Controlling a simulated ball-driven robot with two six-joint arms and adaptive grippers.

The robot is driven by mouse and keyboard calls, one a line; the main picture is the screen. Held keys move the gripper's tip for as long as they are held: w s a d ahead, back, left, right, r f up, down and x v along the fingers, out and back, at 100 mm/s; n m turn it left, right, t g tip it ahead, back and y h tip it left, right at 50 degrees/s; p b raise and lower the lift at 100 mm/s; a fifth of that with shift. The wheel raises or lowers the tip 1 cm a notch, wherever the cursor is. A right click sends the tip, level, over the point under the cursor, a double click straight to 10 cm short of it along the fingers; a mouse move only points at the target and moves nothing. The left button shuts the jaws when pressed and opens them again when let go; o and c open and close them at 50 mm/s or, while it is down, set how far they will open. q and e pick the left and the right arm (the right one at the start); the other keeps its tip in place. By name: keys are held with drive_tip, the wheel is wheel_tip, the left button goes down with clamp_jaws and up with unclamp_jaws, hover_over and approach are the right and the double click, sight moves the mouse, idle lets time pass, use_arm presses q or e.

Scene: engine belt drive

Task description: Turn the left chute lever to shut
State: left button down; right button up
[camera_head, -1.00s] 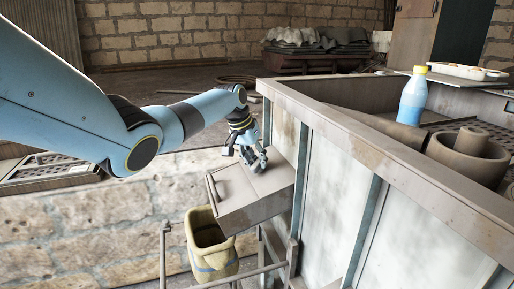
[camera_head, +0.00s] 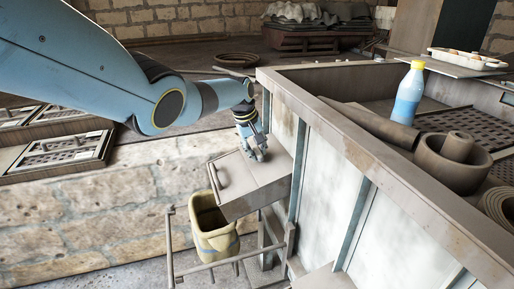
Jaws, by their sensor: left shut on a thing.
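The left chute (camera_head: 262,178) is a grey-brown metal box that slopes out from the side of the large bin, with a bar handle (camera_head: 214,181) on its outer end. My left gripper (camera_head: 259,155) is at the chute's upper edge, close to the bin wall, with its fingers pointing down. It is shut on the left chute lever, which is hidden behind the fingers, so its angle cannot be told. My right gripper is not in view.
A yellowish sack-like container (camera_head: 215,240) stands under the chute's mouth, behind a metal rail (camera_head: 210,266). The large metal bin (camera_head: 345,130) fills the right. A blue bottle with a yellow cap (camera_head: 408,95) and brown rings (camera_head: 452,165) stand in its top.

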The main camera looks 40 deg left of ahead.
use_arm(q)
drive_tip(key=shift+n, duration=0.4)
drive_tip(key=c, duration=1.2)
unclamp_jaws()
drive_tip(key=shift+a+r, duration=0.15)
drive_tip(key=shift+r, duration=0.35)
drive_tip(key=v, duration=1.1)
